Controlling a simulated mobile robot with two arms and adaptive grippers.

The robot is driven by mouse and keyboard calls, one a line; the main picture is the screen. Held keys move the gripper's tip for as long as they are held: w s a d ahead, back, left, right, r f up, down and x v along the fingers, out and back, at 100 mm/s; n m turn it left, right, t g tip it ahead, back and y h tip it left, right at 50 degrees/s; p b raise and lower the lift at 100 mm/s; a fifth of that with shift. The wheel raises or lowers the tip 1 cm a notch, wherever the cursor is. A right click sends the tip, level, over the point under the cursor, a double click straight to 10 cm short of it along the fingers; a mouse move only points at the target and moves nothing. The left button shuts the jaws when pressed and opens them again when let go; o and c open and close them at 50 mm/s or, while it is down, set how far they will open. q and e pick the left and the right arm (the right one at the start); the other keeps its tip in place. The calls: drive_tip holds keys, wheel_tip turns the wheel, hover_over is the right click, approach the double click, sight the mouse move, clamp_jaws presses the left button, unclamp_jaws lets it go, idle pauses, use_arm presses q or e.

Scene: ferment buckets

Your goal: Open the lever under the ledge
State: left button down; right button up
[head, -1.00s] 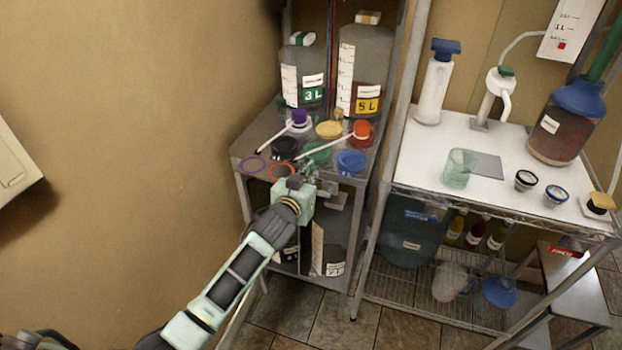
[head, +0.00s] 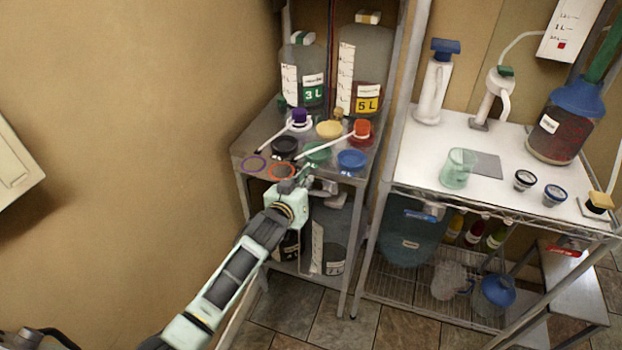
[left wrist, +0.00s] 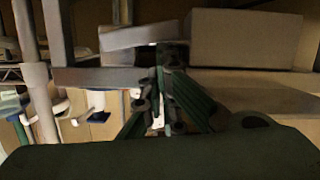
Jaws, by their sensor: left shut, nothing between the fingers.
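The ledge is the front edge of the small metal shelf (head: 338,176) at left centre in the head view. Grey metal parts (head: 325,187) sit under it, just right of my left gripper (head: 304,176). In the left wrist view, a grey block (left wrist: 245,38) and a flat grey bar (left wrist: 140,37) are above the fingers; I cannot tell for certain which part is the lever. My left gripper is shut and empty at the ledge's front edge. Its closed fingers also show in the left wrist view (left wrist: 160,105). Contact with the metal parts cannot be made out. My right gripper is out of view.
Coloured lids, including a blue one (head: 352,160), lie on the shelf top before the 3 L (head: 304,75) and 5 L (head: 362,75) jugs. A white-topped rack (head: 420,165) stands close on the right. The wall side at left is open.

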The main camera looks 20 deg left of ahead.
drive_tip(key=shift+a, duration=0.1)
use_arm(q)
drive_tip(key=shift+w+r+p, duration=0.1)
drive_tip(key=shift+r+p, duration=0.45)
drive_tip(key=shift+r, duration=0.05)
drive_tip(key=r+p+v, duration=0.1)
drive_tip(key=r+v, duration=0.1)
drive_tip(key=v, duration=0.9)
drive_tip(key=shift+w+a+r, duration=0.25)
drive_tip(key=shift+w+a, duration=0.1)
drive_tip(key=shift+w, duration=0.05)
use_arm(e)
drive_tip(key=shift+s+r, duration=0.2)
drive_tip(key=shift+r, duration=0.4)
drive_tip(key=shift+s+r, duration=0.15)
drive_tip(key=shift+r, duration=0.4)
